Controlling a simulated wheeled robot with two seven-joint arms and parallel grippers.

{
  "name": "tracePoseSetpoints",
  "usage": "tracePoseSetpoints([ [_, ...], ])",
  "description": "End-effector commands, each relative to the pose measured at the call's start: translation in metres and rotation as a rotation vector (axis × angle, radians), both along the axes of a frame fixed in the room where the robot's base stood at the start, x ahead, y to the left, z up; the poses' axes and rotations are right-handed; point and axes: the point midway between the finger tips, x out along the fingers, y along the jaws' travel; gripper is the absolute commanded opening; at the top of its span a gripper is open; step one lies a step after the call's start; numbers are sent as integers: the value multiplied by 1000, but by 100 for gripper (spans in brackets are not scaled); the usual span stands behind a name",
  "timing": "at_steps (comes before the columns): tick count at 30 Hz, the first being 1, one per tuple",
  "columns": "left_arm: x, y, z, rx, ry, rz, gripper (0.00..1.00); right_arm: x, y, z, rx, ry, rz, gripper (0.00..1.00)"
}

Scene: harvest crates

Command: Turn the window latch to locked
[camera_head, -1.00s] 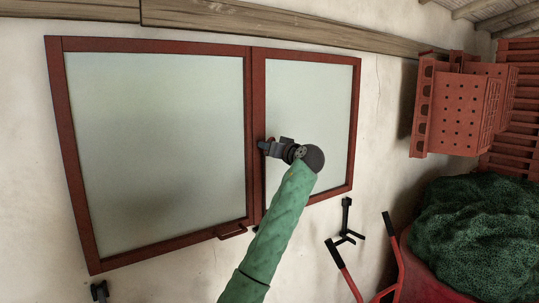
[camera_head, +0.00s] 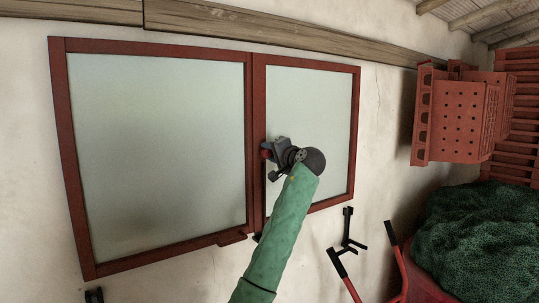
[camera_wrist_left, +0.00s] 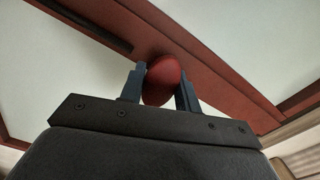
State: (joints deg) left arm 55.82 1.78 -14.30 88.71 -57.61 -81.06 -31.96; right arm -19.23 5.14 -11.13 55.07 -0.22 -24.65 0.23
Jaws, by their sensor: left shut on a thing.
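The window, with a red frame (camera_head: 250,100) and two pale panes, lies along the plaster wall in the head view. My left gripper (camera_head: 268,152) is at the red middle bar of the frame. In the left wrist view the fingers (camera_wrist_left: 160,88) are shut on a rounded red part, the window latch (camera_wrist_left: 163,80), in front of the red bar. In the head view my gripper hides most of the latch. Whether the latch is locked cannot be told. My right gripper is not in view.
Red crates (camera_head: 455,115) are stacked at the right. A dark green heap (camera_head: 475,235) lies below them, beside black-gripped red handles (camera_head: 338,262). A black bracket (camera_head: 348,230) is on the wall under the window. A wooden beam (camera_head: 290,30) runs above it.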

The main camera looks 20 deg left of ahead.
Motion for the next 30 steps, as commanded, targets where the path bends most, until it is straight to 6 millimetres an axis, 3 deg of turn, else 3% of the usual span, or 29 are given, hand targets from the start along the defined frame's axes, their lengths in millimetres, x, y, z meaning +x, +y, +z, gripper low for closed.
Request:
tracePoseSetpoints([
  [12, 0, -1, 2, 126, 157, -3, 10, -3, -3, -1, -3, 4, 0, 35],
  [29, 0, -2, 1, 146, 183, -4, 10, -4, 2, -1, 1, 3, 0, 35],
  [30, 0, -2, 1, 146, 183, -4, 34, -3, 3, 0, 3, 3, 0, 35],
])
